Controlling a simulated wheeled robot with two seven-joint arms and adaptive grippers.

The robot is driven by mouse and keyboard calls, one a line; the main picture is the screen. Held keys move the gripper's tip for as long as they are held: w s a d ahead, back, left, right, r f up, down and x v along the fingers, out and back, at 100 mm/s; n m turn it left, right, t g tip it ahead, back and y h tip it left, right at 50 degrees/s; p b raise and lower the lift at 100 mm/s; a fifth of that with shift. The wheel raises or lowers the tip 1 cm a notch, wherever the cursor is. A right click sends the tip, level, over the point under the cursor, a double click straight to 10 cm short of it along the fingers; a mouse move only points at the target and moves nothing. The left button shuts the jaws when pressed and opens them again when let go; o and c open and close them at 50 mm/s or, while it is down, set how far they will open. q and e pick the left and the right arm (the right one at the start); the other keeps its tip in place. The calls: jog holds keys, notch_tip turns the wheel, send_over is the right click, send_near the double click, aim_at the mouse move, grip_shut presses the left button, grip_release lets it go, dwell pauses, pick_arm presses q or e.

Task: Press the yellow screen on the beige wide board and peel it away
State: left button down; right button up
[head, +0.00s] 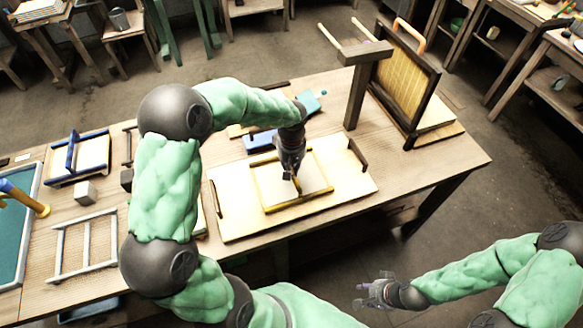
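The beige wide board (230,222) lies flat on the wooden table, with dark handles at its left and right ends. The yellow screen (265,178), a yellow-edged frame with a pale mesh, lies on the board's middle. My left gripper (294,175) points down over the screen, its tips close to a bar that crosses the frame. It hides part of the far edge. I cannot tell whether its fingers are closed or touching the bar. My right gripper (364,294) is open and empty in front of the table, well away from the board.
A wooden post (357,95) stands behind the board; right of it a dark-framed yellow panel (400,80) with an orange handle stands upright. Left are a grey ladder-like frame (84,245), a blue-edged mould (78,157) and a teal tray (17,230). Blue blocks (260,141) lie behind the board.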

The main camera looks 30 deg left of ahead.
pick_arm(q)
jog(key=shift+w+r+p, duration=0.1)
jog(key=shift+r+p, duration=0.35)
jog(key=shift+r, duration=0.4)
jog(key=shift+r+p, duration=2.4)
jog(key=shift+r, duration=1.05)
